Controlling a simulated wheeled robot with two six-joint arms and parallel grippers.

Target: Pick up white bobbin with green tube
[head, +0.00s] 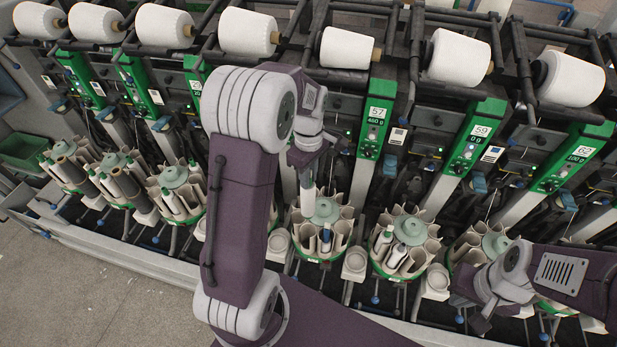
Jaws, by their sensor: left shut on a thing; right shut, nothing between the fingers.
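My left gripper (309,160) is shut on a slim white bobbin (308,200), which hangs upright below the fingers. The bobbin's lower end is at the round cream magazine (303,228) under it; I cannot tell whether it is clear of the pocket. The fingers hide the bobbin's top, and no green tube shows on it. More white bobbins (398,254) stand in the magazine to the right, one with a greenish tip (387,232). My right gripper (468,303) is shut and empty, low at the right, in front of another magazine (462,250).
Winder units with green panels (375,117) rise behind the magazines. Large white cones (347,48) line the top. Small cream cups (355,263) stand between magazines. A green bin (22,150) is at far left, and the floor (90,290) at lower left is clear.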

